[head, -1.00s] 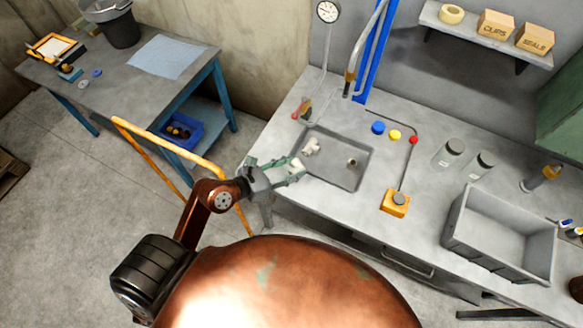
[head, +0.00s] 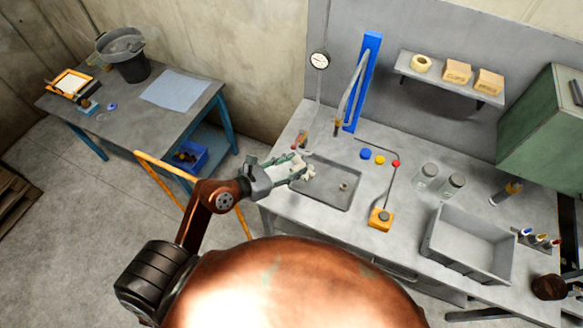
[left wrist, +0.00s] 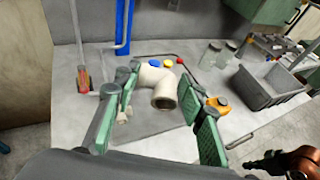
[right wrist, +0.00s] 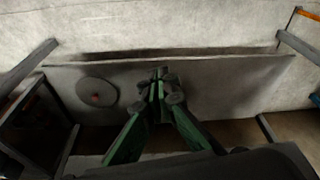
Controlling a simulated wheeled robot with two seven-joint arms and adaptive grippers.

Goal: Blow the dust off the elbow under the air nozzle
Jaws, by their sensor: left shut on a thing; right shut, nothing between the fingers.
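My left gripper (head: 296,166) is shut on the cream pipe elbow (left wrist: 160,84), which sits between its green fingers (left wrist: 162,100) with one round open end facing the wrist camera. In the head view they are by the left side of the shallow grey basin (head: 350,202); pale shapes overlap at the fingertips there. The air nozzle (head: 337,128) hangs from a hose beside the blue post, behind the elbow and apart from it. I cannot make out dust on the elbow. My right gripper (right wrist: 160,88) is shut and empty in the right wrist view.
A smaller pale piece (left wrist: 123,114) shows past the left finger, over the basin. Blue, yellow and red buttons (head: 380,160) and an orange switch box (head: 381,219) are right of the basin. Glass jars (head: 427,175) and a grey bin (head: 432,244) stand farther right.

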